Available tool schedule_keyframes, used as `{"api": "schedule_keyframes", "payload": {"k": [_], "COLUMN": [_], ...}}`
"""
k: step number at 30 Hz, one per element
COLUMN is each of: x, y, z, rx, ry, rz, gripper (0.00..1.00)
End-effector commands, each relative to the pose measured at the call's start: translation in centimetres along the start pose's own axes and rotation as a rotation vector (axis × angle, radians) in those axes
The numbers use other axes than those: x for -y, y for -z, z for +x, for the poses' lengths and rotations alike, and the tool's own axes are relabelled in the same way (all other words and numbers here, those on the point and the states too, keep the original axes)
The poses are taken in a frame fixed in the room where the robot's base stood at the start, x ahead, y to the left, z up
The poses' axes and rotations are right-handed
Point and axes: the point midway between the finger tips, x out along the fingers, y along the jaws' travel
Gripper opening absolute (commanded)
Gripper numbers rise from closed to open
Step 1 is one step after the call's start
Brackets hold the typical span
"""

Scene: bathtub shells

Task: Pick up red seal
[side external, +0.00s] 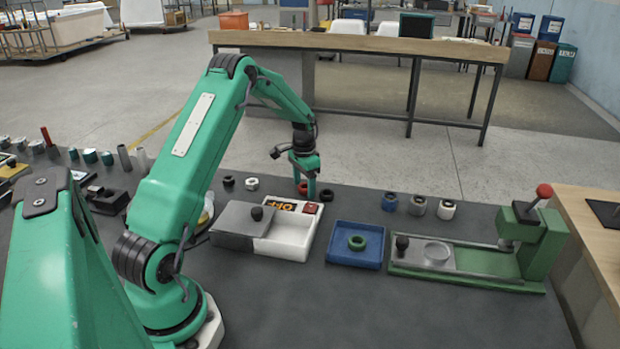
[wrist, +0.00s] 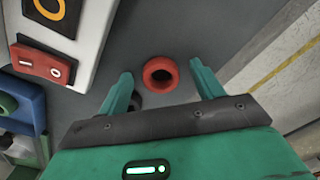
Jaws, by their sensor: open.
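The red seal (wrist: 160,76) is a thick ring lying flat on the dark grey worktop. In the wrist view it shows between and just beyond the tips of my open gripper (wrist: 161,72). The fingers stand to either side of it, with nothing held. In the side view my gripper (side external: 306,182) points down close over the red seal (side external: 302,188), which is partly hidden by a finger. Whether the fingers touch it I cannot tell.
A dark ring (side external: 327,194) lies close by. A white box (side external: 285,247) with a red switch (wrist: 42,65) is nearby. A blue tray (side external: 340,256) holds a green ring (side external: 357,242). A green press (side external: 535,240) stands at right.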

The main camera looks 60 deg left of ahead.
Motion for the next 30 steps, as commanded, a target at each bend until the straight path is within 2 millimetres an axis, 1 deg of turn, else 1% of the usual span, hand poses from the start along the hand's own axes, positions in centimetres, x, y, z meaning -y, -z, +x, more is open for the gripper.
{"api": "schedule_keyframes", "payload": {"k": [5, 6, 8, 9, 13, 23, 26, 30], "x": [0.0, 0.0, 0.0, 0.0, 0.0, 0.0, 0.0, 0.0], "y": [0.0, 0.0, 0.0, 0.0, 0.0, 0.0, 0.0, 0.0], "z": [0.0, 0.0, 0.0, 0.0, 0.0, -0.2, -0.5, -1.6], "rx": [0.0, 0.0, 0.0, 0.0, 0.0, -0.001, -0.002, -0.001], "ry": [0.0, 0.0, 0.0, 0.0, 0.0, 0.0, 0.001, 0.001], "rz": [0.0, 0.0, 0.0, 0.0, 0.0, 0.0, 0.0, 0.0], "gripper": [0.66, 0.64, 0.53, 0.45, 0.19, 0.18, 0.18, 0.18]}}
